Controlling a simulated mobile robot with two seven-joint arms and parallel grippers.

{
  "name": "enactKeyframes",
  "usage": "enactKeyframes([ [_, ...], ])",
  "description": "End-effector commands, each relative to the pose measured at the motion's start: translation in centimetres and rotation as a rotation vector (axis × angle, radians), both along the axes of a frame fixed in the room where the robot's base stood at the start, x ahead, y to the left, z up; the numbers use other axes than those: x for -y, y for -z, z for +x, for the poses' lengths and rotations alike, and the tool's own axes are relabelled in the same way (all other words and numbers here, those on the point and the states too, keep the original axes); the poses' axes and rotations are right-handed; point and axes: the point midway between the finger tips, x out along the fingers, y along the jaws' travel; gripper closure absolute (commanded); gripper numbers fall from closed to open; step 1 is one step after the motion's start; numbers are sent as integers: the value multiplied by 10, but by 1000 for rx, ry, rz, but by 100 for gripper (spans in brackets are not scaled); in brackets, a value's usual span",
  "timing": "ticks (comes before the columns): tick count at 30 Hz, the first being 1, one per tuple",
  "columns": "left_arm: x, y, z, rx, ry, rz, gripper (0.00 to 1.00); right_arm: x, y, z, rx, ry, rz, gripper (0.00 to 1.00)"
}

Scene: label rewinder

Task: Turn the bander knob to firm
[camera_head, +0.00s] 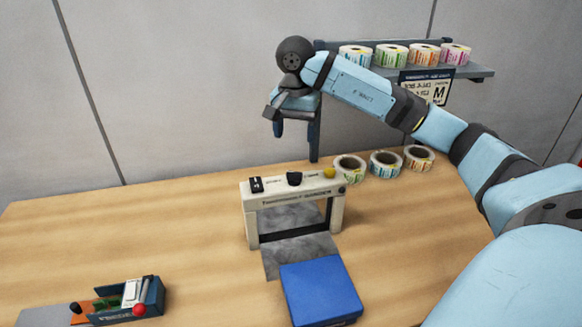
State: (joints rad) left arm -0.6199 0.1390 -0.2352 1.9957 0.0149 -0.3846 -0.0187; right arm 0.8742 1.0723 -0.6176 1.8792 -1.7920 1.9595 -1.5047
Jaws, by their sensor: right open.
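The bander (294,205) is a cream arch-shaped machine standing on the wooden table, near the middle of the head view. A dark knob (294,178) sits on its top bar, with a small black switch (256,184) to its left and a yellow button (329,172) to its right. The setting that the knob points to is too small to read. My right gripper (275,125) is open, above and behind the bander, and apart from the knob. Its fingers point down and left, and nothing shows between them. My left gripper is not in view.
A blue box (320,294) lies in front of the bander. Label rolls (385,163) lie on the table at the back right, below a shelf (482,72) with several more rolls. A small feeder-like device (125,300) stands at the front left.

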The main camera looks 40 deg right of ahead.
Motion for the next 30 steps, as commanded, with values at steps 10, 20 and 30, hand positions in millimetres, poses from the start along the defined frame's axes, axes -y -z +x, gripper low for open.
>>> enactKeyframes([
  [10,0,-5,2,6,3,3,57,0,74,-1,-4,0,1,32],
  [20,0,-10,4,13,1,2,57,0,108,0,-1,0,2,32],
  [30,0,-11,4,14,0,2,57,0,109,0,0,0,1,43],
])
